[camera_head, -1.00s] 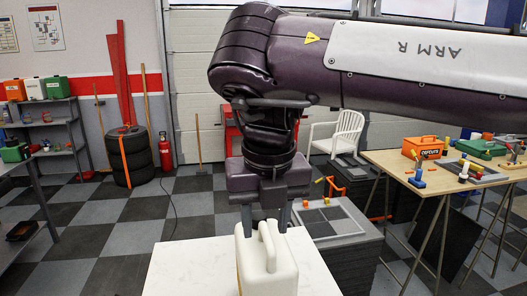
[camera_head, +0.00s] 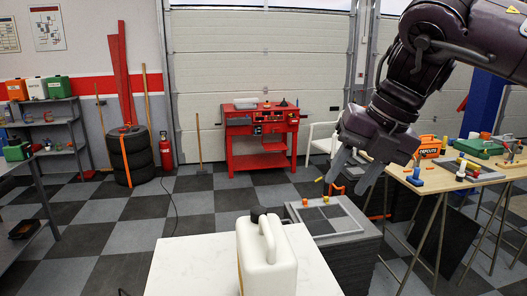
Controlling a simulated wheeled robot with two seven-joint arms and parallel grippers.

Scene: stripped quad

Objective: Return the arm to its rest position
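My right gripper (camera_head: 350,176) is at the right of the head view, on the purple arm that comes in from the upper right. Its two grey fingers are spread apart with nothing between them. It is above and to the right of the white jug, clear of it. The white jug (camera_head: 268,262) stands upright on the white table (camera_head: 185,262), and its lower part is cut off by the picture's edge. My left gripper is not in view.
A grey stack with a tray top (camera_head: 335,222) stands just right of the white table. A wooden table (camera_head: 432,180) with an orange toolbox (camera_head: 430,147) and several small items is at the right. A red workbench (camera_head: 262,133) stands at the back. Checkered floor lies open at the left.

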